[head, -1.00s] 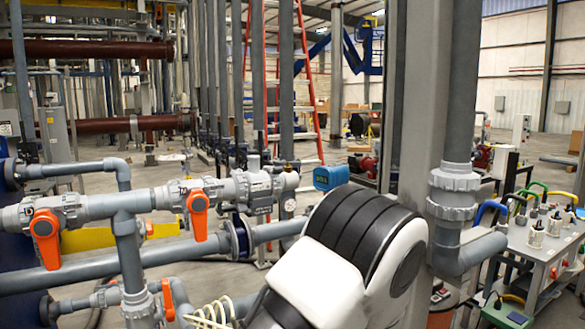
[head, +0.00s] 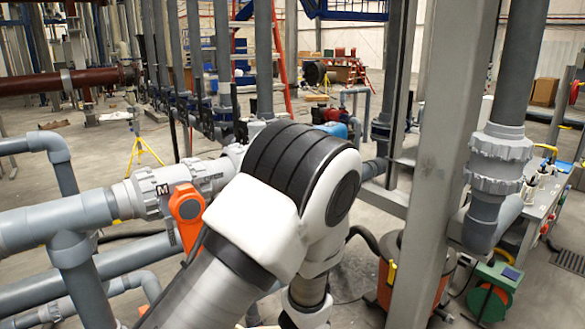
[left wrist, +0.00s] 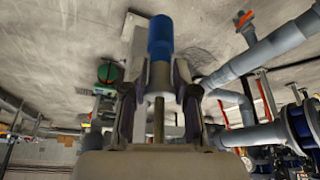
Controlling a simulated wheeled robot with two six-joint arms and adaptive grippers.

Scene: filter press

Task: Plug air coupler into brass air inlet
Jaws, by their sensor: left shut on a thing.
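In the left wrist view, my left gripper (left wrist: 160,78) is shut on the air coupler (left wrist: 160,40), a cylinder with a blue sleeve and a pale lower part between the fingers. A thin brownish stem runs from it toward the palm. The coupler's blue end points away from the palm, with bare floor behind it. In the head view, my white and black left arm fills the middle and its gripper is hidden below. I cannot make out the brass air inlet in either view. My right gripper is not in view.
Grey pipes with an orange-handled valve (head: 187,205) run left of my arm. A grey steel column (head: 438,170) and a vertical pipe (head: 520,75) stand to the right. Beyond are an orange container (head: 435,272), a green reel (head: 492,290) and a bench. Some floor is open behind.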

